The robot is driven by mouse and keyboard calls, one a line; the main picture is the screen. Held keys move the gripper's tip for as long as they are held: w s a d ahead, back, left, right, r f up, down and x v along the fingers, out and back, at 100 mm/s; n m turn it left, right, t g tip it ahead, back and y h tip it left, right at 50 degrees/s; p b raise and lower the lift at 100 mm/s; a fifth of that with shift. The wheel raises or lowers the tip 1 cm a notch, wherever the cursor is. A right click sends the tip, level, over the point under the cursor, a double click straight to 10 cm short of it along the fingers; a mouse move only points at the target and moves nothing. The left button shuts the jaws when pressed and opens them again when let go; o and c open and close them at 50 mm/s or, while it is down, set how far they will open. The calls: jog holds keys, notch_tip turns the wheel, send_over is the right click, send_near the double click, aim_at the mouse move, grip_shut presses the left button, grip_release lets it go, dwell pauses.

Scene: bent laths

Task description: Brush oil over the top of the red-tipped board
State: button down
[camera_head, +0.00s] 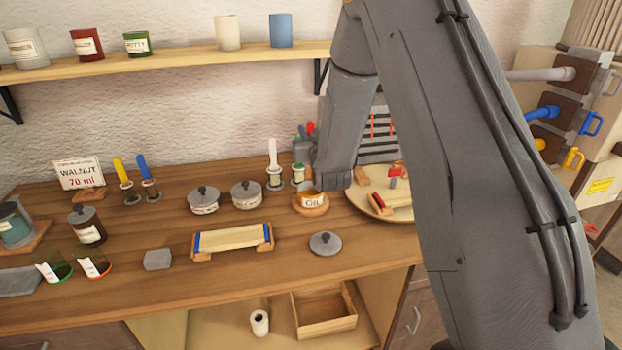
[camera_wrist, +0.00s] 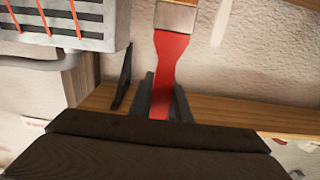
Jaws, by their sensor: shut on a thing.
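My gripper (camera_wrist: 163,92) is shut on a brush with a red handle (camera_wrist: 170,62); its metal ferrule (camera_wrist: 176,17) is at the top edge of the wrist view, and the bristles are mostly out of view. In the head view my gripper (camera_head: 318,182) is low at the open pot labelled OIL (camera_head: 312,201). Whether the bristles touch the oil cannot be told. A pale board with a red tip (camera_head: 378,203) lies on the round wooden plate at the right, partly hidden by my arm. Another pale board (camera_head: 232,238), with blue ends, rests in a wooden cradle.
A grey lid (camera_head: 325,243) lies in front of the oil pot. Two lidded pots (camera_head: 246,194) stand left of it. Upright brushes (camera_head: 273,163) stand behind. A grey block (camera_head: 157,259) is left of the cradle. The bench front is mostly clear.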

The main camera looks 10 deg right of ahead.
notch_tip(320, 180, up, 4)
jog(key=shift+p, duration=0.9)
jog(key=shift+d, duration=0.1)
